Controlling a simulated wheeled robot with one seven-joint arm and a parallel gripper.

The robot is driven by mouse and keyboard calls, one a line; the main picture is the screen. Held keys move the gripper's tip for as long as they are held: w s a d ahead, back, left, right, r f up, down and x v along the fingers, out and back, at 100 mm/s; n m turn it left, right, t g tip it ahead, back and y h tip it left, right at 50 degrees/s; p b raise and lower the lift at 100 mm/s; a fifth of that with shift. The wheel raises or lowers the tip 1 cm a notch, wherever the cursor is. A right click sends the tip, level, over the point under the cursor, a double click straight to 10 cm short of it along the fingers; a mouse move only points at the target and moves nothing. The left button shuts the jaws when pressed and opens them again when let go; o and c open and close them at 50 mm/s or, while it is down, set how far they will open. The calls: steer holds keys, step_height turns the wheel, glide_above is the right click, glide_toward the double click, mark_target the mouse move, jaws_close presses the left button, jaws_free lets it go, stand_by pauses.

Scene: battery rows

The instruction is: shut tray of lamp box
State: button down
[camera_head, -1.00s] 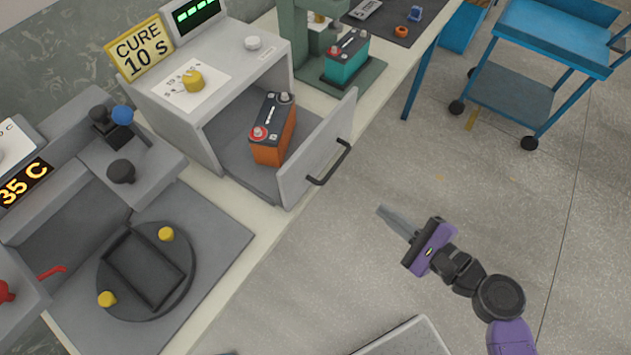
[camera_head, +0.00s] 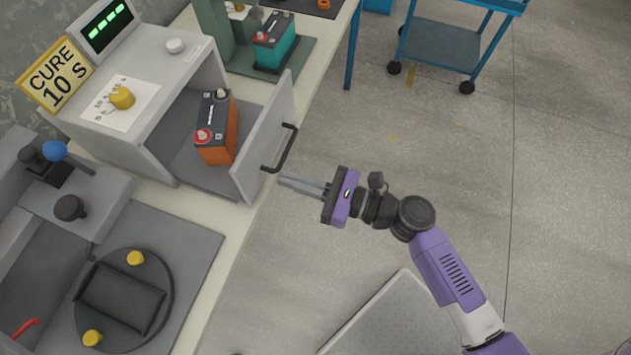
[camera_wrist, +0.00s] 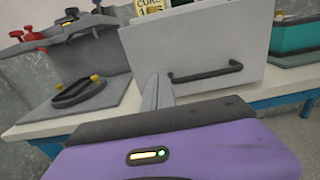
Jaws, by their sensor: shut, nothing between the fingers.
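The lamp box (camera_head: 150,105) stands on the bench, a grey box with a dial and a green-lit display on top. Its tray (camera_head: 198,176) is pulled out, with a front panel (camera_head: 268,140) and a dark bar handle (camera_head: 284,150). An orange battery (camera_head: 219,140) with a dark top stands upright in the tray. My gripper (camera_head: 281,181) is shut and empty, its fingertips close to the front panel, just below the handle in the picture. In the wrist view the fingers (camera_wrist: 157,95) point at the panel (camera_wrist: 195,50), left of the handle (camera_wrist: 206,73); contact cannot be told.
A teal battery (camera_head: 274,42) stands in a green press beyond the box. A grey station with a round turntable (camera_head: 125,300) is at lower left. A blue cart (camera_head: 440,45) stands at the back right. The floor right of the bench is open.

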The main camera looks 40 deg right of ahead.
mark_target(198, 151)
steer(key=shift+p+x, duration=0.3)
steer(key=shift+x, duration=2.05)
steer(key=x, duration=1.9)
steer(key=shift+w+a+f+b, duration=0.15)
steer(key=shift+w+b, duration=0.05)
steer(key=shift+b, duration=0.2)
steer(key=shift+w, duration=0.1)
steer(key=shift+a+r, duration=0.1)
steer(key=shift+r, duration=0.1)
steer(key=shift+f, duration=0.1)
